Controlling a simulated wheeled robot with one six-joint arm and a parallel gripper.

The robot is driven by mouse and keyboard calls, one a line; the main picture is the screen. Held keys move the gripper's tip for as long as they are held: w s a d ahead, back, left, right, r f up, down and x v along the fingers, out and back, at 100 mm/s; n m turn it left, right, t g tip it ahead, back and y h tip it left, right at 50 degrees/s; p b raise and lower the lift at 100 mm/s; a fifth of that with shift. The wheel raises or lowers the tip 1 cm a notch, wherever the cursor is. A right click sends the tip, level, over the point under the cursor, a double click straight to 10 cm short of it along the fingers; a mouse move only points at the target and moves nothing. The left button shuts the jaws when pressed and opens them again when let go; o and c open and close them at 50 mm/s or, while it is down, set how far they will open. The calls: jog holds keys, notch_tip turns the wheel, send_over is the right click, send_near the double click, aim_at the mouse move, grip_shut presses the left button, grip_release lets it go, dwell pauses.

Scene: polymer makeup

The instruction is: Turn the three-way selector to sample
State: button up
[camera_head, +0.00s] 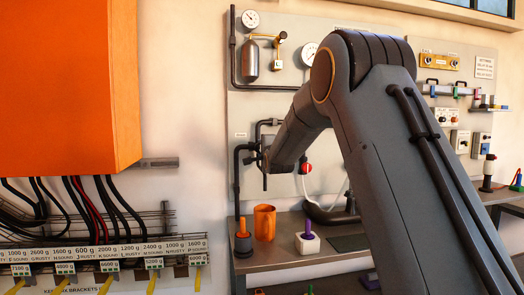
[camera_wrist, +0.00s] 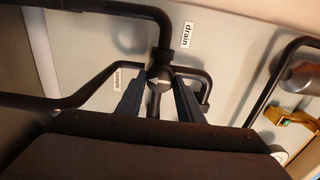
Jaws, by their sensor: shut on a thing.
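The three-way selector (camera_wrist: 159,78) shows in the wrist view as a dark round valve hub where several dark pipes meet. My gripper (camera_wrist: 161,84) has one finger on either side of it and is shut on the selector's handle. The handle is mostly hidden between the fingers, so its exact direction is hard to tell. A "sample" label (camera_wrist: 117,77) is left of the hub, near the left pipe. A "drain" label (camera_wrist: 187,35) is above and to the right. In the head view my arm reaches to the pipes on the wall panel and hides most of the selector.
An orange cabinet (camera_head: 68,85) juts out at left. Below the panel, a bench holds an orange cup (camera_head: 264,222) and a purple-handled white block (camera_head: 307,238). Pressure gauges and a grey cylinder (camera_head: 251,60) hang above. Pipes run close around my fingers.

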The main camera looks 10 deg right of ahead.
jog(key=shift+f, duration=0.1)
jog(key=o, duration=1)
jog(key=s+b, duration=0.1)
jog(key=s, duration=0.6)
jog(key=shift+s, duration=0.4)
